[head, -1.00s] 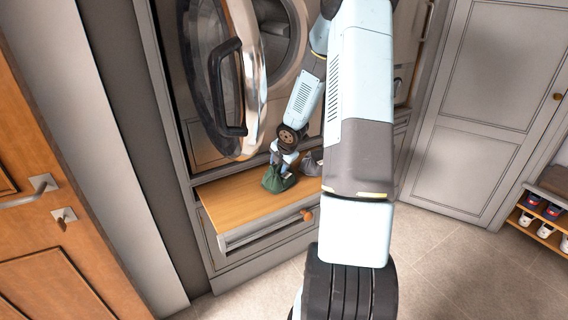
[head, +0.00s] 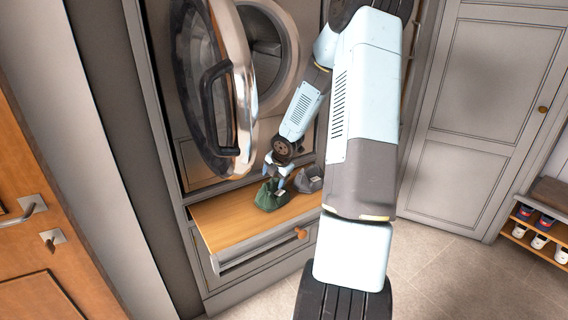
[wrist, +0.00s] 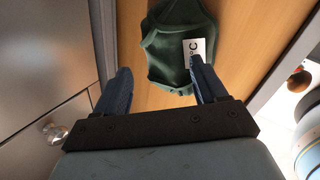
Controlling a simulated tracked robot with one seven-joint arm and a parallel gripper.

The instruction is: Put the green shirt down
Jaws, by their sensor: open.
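The green shirt (head: 270,195) lies crumpled on the wooden top of the pulled-out drawer board (head: 222,218) below the washing machine. In the wrist view the green shirt (wrist: 168,52) shows just beyond the fingertips, with a white tag marked "°C" close to the right finger. My gripper (head: 279,173) is just above the shirt in the head view. In the wrist view my gripper (wrist: 160,75) has its two blue fingers spread apart with nothing held between them.
A grey garment (head: 310,178) lies on the board right of the green shirt. The machine's round door (head: 208,95) hangs open above the board. A shoe rack (head: 535,235) stands far right. The board's left part is bare.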

